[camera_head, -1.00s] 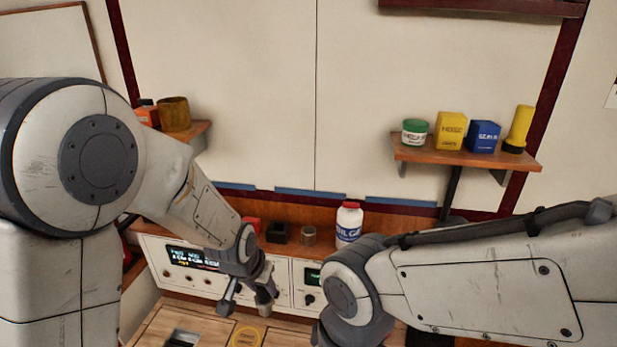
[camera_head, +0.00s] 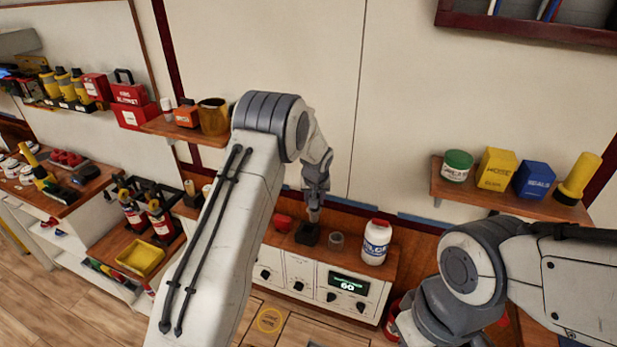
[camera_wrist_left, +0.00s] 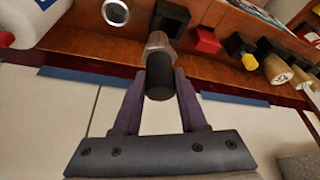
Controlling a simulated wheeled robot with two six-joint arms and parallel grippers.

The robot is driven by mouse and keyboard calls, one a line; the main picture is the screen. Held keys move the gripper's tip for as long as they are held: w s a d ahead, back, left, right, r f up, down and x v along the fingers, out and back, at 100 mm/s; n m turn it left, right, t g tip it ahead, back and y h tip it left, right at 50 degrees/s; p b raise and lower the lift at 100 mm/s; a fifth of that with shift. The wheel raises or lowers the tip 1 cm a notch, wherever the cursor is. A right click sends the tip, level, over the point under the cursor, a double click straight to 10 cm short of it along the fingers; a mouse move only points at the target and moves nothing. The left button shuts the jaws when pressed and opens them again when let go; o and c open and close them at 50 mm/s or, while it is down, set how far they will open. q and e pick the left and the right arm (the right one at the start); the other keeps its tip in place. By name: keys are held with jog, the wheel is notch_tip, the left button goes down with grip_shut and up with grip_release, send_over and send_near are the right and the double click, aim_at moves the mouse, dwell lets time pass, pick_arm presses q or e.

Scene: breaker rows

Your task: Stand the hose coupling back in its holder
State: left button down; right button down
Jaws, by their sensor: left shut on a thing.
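The hose coupling has a black grip and a ribbed metal end; it shows in the head view (camera_head: 314,214) and the left wrist view (camera_wrist_left: 158,42). My left gripper (camera_head: 317,196) is shut on its black grip, with one finger on each side in the left wrist view (camera_wrist_left: 160,88). The black block-shaped holder (camera_head: 307,235) stands on the wooden ledge, directly under the coupling, and also shows in the left wrist view (camera_wrist_left: 171,18). The coupling looks about upright, its metal end at the holder's top. I cannot tell whether it is inside. My right gripper's fingers are out of view.
A small grey cup (camera_head: 336,241) and a white bottle with a red cap (camera_head: 376,242) stand right of the holder. A red object (camera_head: 283,222) sits close on its left. Below is a white panel with knobs and a display (camera_head: 347,284). A wall shelf (camera_head: 500,201) holds containers.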

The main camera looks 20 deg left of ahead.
pick_arm(q)
jog(key=shift+w+a+r+n, duration=0.15)
jog(key=shift+w+a+n, duration=0.1)
jog(key=shift+a, duration=0.25)
jog(key=shift+w+a+r+n, duration=0.15)
jog(key=shift+w+a, duration=0.1)
jog(key=shift+a, duration=0.25)
jog(key=shift+w+a+f, duration=0.2)
jog(key=shift+w+a, duration=0.05)
jog(key=shift+a, duration=0.15)
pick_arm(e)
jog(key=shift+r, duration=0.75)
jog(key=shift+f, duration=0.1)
